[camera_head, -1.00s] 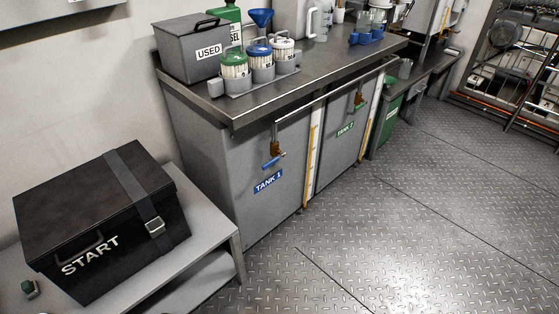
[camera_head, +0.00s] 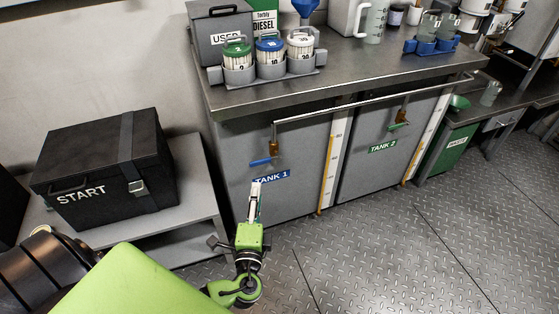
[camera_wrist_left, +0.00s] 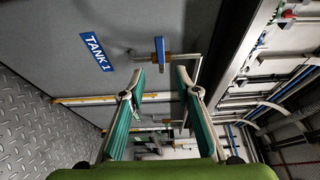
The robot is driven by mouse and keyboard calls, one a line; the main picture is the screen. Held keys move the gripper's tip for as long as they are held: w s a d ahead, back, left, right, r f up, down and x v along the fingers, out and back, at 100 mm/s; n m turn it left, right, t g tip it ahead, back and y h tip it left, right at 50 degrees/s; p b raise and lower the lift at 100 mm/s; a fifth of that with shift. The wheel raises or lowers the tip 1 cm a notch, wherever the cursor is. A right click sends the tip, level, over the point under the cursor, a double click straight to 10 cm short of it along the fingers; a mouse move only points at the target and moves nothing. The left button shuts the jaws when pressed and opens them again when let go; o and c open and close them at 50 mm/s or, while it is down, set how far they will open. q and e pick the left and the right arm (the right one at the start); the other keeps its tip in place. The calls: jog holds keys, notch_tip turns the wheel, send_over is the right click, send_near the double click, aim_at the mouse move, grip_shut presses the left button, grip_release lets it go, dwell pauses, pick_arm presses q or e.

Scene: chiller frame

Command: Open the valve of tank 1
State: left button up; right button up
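Tank 1 (camera_head: 236,140) is a grey cabinet front with a blue "TANK 1" label (camera_head: 270,177). Its valve has a brass body (camera_head: 275,147) and a blue lever (camera_head: 260,162) that points left, roughly level, under a metal pipe. My left gripper (camera_head: 255,188) is below and in front of the valve, overlapping the label in the head view. In the left wrist view my left gripper (camera_wrist_left: 160,72) is open and empty, with its two fingers apart. The blue lever (camera_wrist_left: 160,49) shows beyond the fingertips, between them in the picture; contact is not visible. My right gripper is out of view.
Tank 2's valve with a green lever (camera_head: 398,126) is to the right. Yellow-white level gauges (camera_head: 335,160) stand beside each tank. The pipe (camera_head: 350,103) runs below the worktop edge. A black START case (camera_head: 105,165) sits on a low table at left. Open floor lies right.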

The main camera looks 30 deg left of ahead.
aim_at(259, 164)
pick_arm(q)
jog(key=b+x, duration=0.1)
jog(key=x, duration=1.2)
jog(key=shift+s+a, duration=0.15)
jog(key=shift+w+a, duration=0.15)
jog(key=shift+w, duration=0.15)
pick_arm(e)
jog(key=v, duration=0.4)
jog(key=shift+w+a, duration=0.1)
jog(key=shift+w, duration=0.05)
pick_arm(q)
jog(key=shift+c, duration=0.4)
grip_shut()
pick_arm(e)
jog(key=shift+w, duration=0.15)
